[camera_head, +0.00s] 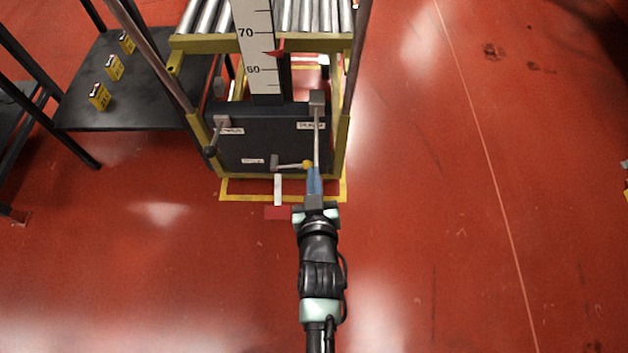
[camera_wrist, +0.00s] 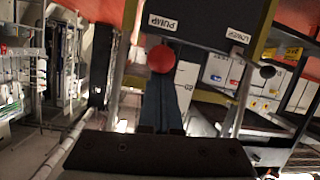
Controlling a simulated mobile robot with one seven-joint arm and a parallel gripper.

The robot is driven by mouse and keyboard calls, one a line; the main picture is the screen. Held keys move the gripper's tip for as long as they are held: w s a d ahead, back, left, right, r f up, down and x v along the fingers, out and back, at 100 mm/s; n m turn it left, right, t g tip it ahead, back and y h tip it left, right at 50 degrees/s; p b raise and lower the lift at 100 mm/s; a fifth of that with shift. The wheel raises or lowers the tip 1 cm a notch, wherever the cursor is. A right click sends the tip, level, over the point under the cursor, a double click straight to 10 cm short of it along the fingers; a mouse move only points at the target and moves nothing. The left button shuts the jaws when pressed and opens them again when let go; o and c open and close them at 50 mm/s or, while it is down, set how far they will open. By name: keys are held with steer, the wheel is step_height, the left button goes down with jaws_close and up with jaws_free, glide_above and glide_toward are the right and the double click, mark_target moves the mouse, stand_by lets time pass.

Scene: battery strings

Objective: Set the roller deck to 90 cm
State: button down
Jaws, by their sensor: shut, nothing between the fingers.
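The roller deck (camera_head: 305,14) is at the top of the head view in a yellow frame. Its white scale (camera_head: 258,50) shows 70 and 60, and a red pointer (camera_head: 278,47) stands about midway between them. On the black panel (camera_head: 262,150), the pump lever (camera_head: 317,125) is at the right and the black-knobbed lower lever (camera_head: 214,137) at the left. My gripper (camera_head: 314,172) is shut and empty at the pump lever's near end. In the wrist view, the lever's red knob (camera_wrist: 161,58) is just beyond my fingertips (camera_wrist: 160,78); I cannot tell whether they touch.
A small crank with a yellow knob (camera_head: 307,164) is close left of my gripper. A red pedal (camera_head: 277,212) is low in front. A black table (camera_head: 140,105) with yellow batteries (camera_head: 99,97) stands at the left. The red floor (camera_head: 430,200) at the right is clear.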

step_height(320, 180, down, 7)
steer(key=b, duration=0.4)
steer(key=shift+s+r, duration=0.15)
steer(key=shift+s, duration=0.25)
steer(key=shift+d, duration=0.1)
steer(key=r+p, duration=0.1)
steer(key=w+r+p, duration=0.1)
steer(key=r, duration=0.1)
steer(key=w+r+p, duration=0.1)
steer(key=r, duration=0.1)
steer(key=shift+a, duration=0.3)
steer(key=f+p+v, duration=0.1)
steer(key=p+v, duration=0.2)
steer(key=v, duration=0.6)
steer(key=shift+s+f, duration=0.25)
steer(key=shift+s, duration=0.3)
steer(key=shift+a, duration=0.1)
